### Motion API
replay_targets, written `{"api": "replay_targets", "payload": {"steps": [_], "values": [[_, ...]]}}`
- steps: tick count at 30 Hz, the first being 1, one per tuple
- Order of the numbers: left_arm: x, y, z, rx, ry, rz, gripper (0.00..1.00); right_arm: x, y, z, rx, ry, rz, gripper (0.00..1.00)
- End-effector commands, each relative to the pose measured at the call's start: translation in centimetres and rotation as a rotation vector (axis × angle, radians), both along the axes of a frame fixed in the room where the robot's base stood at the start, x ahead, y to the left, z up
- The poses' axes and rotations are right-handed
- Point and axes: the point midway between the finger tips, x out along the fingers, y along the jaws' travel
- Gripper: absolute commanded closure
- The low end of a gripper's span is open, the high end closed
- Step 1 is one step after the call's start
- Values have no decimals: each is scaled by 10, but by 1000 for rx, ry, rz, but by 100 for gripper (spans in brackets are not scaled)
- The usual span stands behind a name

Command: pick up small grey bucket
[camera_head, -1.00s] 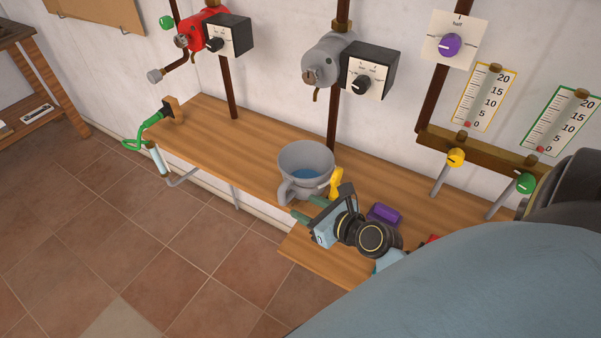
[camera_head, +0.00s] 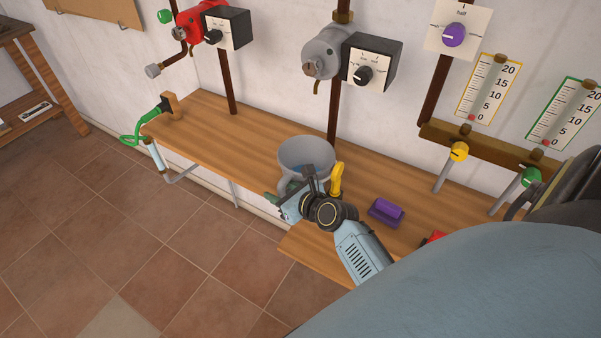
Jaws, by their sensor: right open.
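The small grey bucket (camera_head: 306,150) stands upright on the wooden shelf, below the grey tap unit. Some blue shows inside it. My right gripper (camera_head: 288,192) is at the bucket's near side, where the handle is, and hides the handle and much of the lower front. The gripper is open. I cannot tell whether its fingers are around the handle or touch it. My left gripper is not in view.
A yellow-handled thing (camera_head: 336,180) stands just right of the bucket. A purple object (camera_head: 386,211) lies farther right on the shelf (camera_head: 250,138). A green nozzle (camera_head: 150,119) is at the shelf's left end. The shelf left of the bucket is clear.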

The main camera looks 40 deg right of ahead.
Motion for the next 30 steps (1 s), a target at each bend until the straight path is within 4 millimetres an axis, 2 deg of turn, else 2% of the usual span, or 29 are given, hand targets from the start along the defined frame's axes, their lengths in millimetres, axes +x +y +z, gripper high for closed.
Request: {"api": "replay_targets", "payload": {"steps": [2,12,23,26,30], "values": [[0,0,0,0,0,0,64,0,0,0,0,0,0,55],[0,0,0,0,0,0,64,-1,0,0,-1,0,0,99],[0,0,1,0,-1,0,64,0,0,2,-2,-3,0,100],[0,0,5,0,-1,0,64,0,0,10,-1,-6,-1,100],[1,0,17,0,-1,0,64,1,0,36,0,-7,-2,100]]}}
